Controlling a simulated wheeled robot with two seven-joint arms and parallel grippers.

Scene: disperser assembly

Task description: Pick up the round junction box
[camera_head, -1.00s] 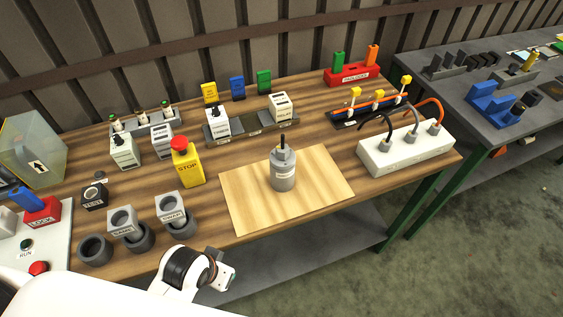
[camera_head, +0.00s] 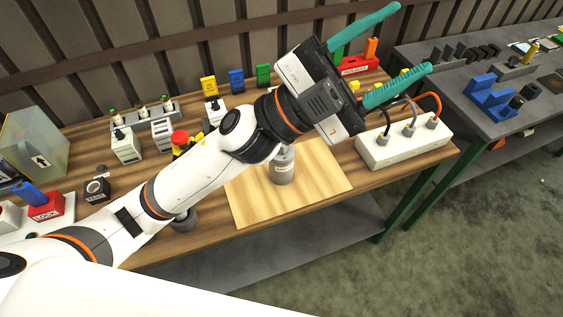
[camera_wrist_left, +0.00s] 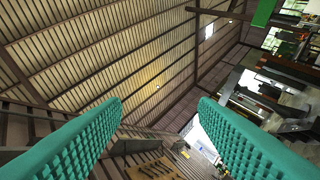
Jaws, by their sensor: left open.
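The round junction box (camera_head: 282,165) is a grey cylinder standing upright on the light wooden board. My left gripper (camera_head: 400,55) is open and empty, with two teal ribbed fingers pointing up and right, above and behind the box. In the left wrist view the open fingers (camera_wrist_left: 160,125) have nothing between them and face the wall and ceiling. The box is not identifiable in that view. My right gripper is not in view.
The light board (camera_head: 310,195) is bare around the box. A white socket block (camera_head: 405,145) with plugged cables stands to its right. A red holder (camera_head: 360,68) is at the back. A grey table (camera_head: 500,100) with blue parts stands further right.

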